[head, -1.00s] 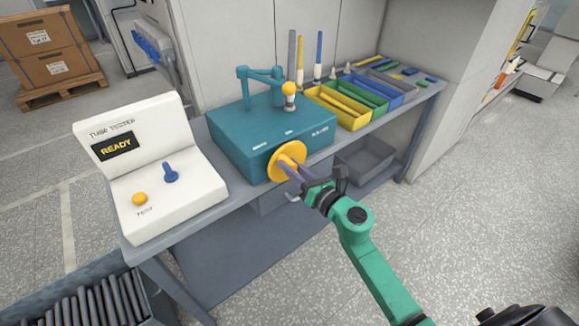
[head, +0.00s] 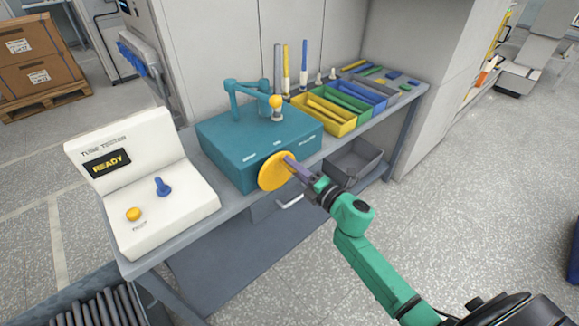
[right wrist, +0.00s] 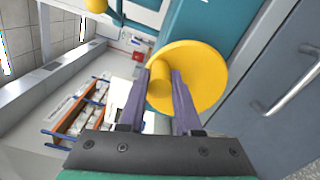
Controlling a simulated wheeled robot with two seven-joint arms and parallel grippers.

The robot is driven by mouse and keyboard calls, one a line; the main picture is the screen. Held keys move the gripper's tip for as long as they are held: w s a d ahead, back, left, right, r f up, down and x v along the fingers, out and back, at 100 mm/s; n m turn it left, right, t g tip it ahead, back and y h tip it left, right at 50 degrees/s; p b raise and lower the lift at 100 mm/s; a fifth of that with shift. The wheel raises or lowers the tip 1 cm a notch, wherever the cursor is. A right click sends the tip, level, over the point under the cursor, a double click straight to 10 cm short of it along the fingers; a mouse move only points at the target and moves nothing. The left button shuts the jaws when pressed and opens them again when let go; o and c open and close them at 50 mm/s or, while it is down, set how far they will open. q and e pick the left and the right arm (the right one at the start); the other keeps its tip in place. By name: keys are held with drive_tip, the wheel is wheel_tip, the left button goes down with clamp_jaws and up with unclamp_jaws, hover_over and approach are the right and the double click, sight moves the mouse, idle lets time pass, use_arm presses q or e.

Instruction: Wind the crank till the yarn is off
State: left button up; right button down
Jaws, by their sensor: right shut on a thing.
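The winder is a teal box (head: 225,150) on the bench, with a teal bent arm and an orange-topped spindle (head: 277,103) on its lid. I cannot make out yarn on the spindle at this size. A yellow crank disc (head: 273,175) is on its front face, and it also shows in the right wrist view (right wrist: 205,75). My right gripper (head: 291,162) is at the disc's upper right. In the right wrist view its purple fingers (right wrist: 163,85) are shut on the yellow crank knob (right wrist: 162,92), one on each side. My left gripper is not in view.
A white tube tester (head: 150,185) reading READY stands left of the winder. Yellow, green and blue trays (head: 325,120) stand to its right. A grey bin (head: 355,162) is below the bench. A crate of dark tubes (head: 95,305) is at lower left.

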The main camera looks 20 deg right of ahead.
drive_tip(key=shift+w+d+f+m+p, duration=0.2)
drive_tip(key=shift+d+f+m+p, duration=0.3)
drive_tip(key=shift+m, duration=1.5)
drive_tip(key=shift+w+d+f+m+p, duration=0.25)
drive_tip(key=shift+d+f+m, duration=0.4)
drive_tip(key=shift+m, duration=1.35)
drive_tip(key=shift+w+d+f+m+p, duration=0.15)
drive_tip(key=shift+d+f+m+p, duration=0.45)
drive_tip(key=shift+m, duration=1.4)
drive_tip(key=shift+a+f, duration=0.15)
drive_tip(key=shift+f, duration=0.05)
drive_tip(key=c, duration=0.6)
unclamp_jaws()
drive_tip(key=b+v, duration=0.1)
drive_tip(key=v, duration=1.3)
drive_tip(key=shift+s, duration=0.3)
